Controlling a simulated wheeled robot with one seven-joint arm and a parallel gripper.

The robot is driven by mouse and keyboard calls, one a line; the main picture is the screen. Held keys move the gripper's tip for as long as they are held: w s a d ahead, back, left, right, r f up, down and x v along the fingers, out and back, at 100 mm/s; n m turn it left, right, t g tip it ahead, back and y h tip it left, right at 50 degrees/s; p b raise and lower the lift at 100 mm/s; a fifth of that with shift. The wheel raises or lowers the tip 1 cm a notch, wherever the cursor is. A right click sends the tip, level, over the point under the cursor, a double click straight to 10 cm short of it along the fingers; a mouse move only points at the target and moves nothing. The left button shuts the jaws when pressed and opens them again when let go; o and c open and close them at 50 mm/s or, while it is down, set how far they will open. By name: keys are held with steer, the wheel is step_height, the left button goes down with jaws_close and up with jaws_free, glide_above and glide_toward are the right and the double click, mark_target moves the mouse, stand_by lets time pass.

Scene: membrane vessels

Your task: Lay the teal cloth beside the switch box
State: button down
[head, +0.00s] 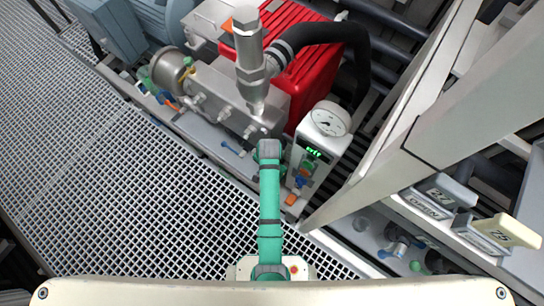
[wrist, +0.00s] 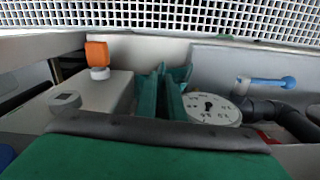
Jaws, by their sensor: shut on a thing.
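My gripper (wrist: 166,100) is at the middle of the wrist view, where narrow teal, fold-like pieces stand close together. They look like the teal cloth (wrist: 176,76) held in the jaws, but cloth and fingers are hard to tell apart. In the head view my teal arm reaches up the middle, and its wrist hides the jaws and anything in them. Right of the wrist stands a white box (head: 327,137) with a round dial and a green lit display. No label shows whether it is the switch box.
A red unit (head: 305,85), a black hose (head: 320,34) and a steel block (head: 215,95) stand behind my wrist. A pale upright (head: 400,130) and numbered tags (head: 490,232) are on the right. White grating (head: 100,190) lies open on the left.

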steer(key=shift+d+f, duration=0.25)
steer(key=shift+f, duration=1)
